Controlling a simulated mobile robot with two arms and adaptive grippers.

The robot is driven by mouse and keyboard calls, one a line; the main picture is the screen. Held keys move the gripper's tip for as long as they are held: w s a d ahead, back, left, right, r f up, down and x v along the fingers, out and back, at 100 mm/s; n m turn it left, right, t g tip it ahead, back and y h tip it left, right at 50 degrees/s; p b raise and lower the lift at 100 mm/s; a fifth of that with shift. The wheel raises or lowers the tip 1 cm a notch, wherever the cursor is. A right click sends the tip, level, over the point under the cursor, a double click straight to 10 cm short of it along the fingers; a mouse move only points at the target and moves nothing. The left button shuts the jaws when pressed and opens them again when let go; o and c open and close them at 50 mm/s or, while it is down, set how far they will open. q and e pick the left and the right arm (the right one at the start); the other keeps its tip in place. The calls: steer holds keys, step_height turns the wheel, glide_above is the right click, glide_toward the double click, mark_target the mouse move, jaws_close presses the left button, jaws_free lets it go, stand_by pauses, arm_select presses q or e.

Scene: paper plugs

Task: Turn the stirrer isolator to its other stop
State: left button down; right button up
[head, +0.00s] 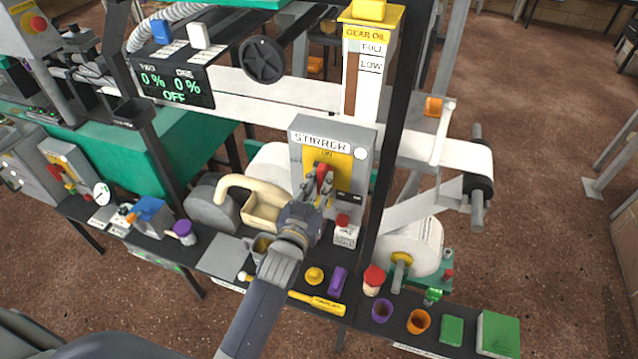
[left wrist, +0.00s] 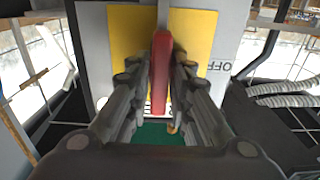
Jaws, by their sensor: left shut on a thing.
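The stirrer isolator is a grey box (head: 300,124) labelled STIRRER, with a yellow plate (head: 342,174) and a red handle (head: 322,174) on its front. My left gripper (head: 318,188) is at the front of this box. In the left wrist view the red handle (left wrist: 161,72) stands upright between the two fingers of my left gripper (left wrist: 162,90), which are shut on it. The yellow plate (left wrist: 200,38) is behind it, and OFF lettering shows to its right. The fingers hide part of the handle and the plate's lower markings. My right gripper does not show.
A black post (head: 385,150) stands just right of the box. Below is a dark shelf with a cream scoop (head: 262,208), a red-topped block (head: 345,234), a yellow tool (head: 318,302), purple (head: 382,309) and orange (head: 418,321) cups. A paper roll (head: 415,245) sits at right.

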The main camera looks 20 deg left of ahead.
arm_select(q)
steer(key=c, duration=1.6)
jaws_free()
steer(key=shift+o, duration=0.2)
steer(key=s, duration=1.2)
steer(key=shift+a, duration=0.2)
steer(key=shift+f, duration=0.15)
steer(key=s+d+f+g, duration=0.1)
steer(key=s+f+g, duration=0.2)
steer(key=f, duration=0.8)
steer(key=s+f+m+g+h, duration=0.1)
steer(key=s+f+g, duration=0.25)
steer(key=f, duration=0.85)
steer(key=s+d+f+g, duration=0.15)
steer(key=s+f, duration=0.25)
steer(key=f, duration=0.7)
steer(key=s+a+f+g, duration=0.2)
steer(key=s+f, duration=0.4)
steer(key=s, duration=0.3)
steer(key=s+a+f+g+y+b, duration=0.1)
steer(key=s+a+f+g, duration=0.2)
steer(key=s+f, duration=0.4)
steer(key=s+a+f+g, duration=0.3)
steer(key=s+f, duration=0.3)
steer(key=s, duration=0.6)
steer(key=shift+a+f+m+g+y, duration=0.3)
steer(key=shift+m+g, duration=0.1)
steer(key=shift+g, duration=0.1)
